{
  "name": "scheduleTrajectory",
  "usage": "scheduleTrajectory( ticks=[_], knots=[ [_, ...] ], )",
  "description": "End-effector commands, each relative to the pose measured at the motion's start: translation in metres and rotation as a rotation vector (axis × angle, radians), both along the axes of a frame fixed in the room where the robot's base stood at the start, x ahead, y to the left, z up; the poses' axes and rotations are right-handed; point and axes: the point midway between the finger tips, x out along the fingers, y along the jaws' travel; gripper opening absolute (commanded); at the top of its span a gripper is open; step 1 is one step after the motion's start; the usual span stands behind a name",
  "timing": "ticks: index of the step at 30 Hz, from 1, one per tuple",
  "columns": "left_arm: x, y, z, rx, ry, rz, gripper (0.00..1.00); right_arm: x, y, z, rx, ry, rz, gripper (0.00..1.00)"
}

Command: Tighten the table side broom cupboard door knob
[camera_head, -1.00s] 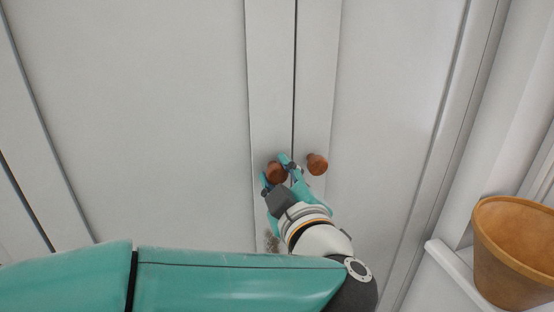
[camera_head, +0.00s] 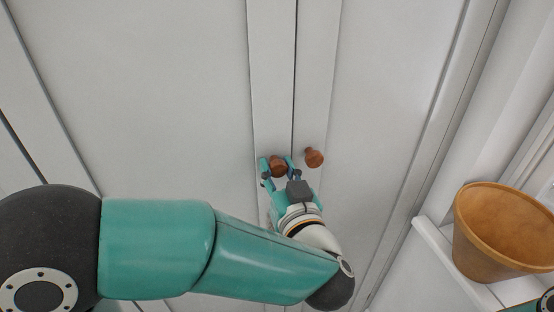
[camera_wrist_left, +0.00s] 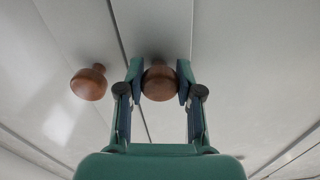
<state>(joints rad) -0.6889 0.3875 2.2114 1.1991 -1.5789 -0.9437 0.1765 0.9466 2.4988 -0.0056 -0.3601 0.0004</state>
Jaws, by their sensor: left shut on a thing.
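Two round brown wooden knobs sit side by side on the pale cupboard doors (camera_head: 200,80), one on each side of the dark seam between them. My left gripper (camera_head: 278,168) reaches up from below and is shut on the left knob (camera_head: 278,165). In the left wrist view, this knob (camera_wrist_left: 160,83) lies between the two fingers (camera_wrist_left: 160,90), with a finger pad on each side. The right knob (camera_head: 314,157) is free, just right of the gripper; it shows at the left in the left wrist view (camera_wrist_left: 88,83).
An orange-brown pot (camera_head: 500,235) stands on a white ledge (camera_head: 450,262) at the lower right. My left arm crosses the lower part of the head view. The door faces around and above the knobs are clear.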

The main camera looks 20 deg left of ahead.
Motion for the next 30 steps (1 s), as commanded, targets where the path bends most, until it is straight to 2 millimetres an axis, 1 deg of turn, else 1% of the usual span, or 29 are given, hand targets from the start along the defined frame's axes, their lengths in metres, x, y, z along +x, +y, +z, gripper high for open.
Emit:
scheduleTrajectory(
  ticks=[1, 6, 12, 27, 28, 30],
  knots=[
    [-0.0004, 0.0005, -0.0054, 0.027, 0.037, 0.0, 0.0, 0.0, 0.0, 0.0028, 0.0, 0.0, 0.0, 0.4],
    [-0.0008, 0.0008, -0.0064, 0.108, 0.091, 0.0, 0.0, 0.0, -0.0001, 0.0052, 0.0, 0.0, 0.0, 0.4],
    [-0.0009, 0.001, -0.007, 0.16, 0.125, -0.001, 0.0, 0.0, 0.0, 0.0064, 0.0, 0.0, 0.0, 0.4],
    [-0.0009, 0.0008, -0.0069, 0.176, 0.136, -0.001, 0.0, 0.0, 0.0, 0.0066, 0.0, 0.0, 0.0, 0.4],
    [-0.0009, 0.0008, -0.0069, 0.176, 0.136, -0.001, 0.38, 0.0, -0.0001, 0.0067, 0.0, 0.0, 0.0, 0.4],
    [-0.0008, 0.0007, -0.0062, 0.176, 0.134, 0.0, 0.5, 0.0, 0.0, 0.0067, 0.0, 0.0, 0.0, 0.4]
  ],
)
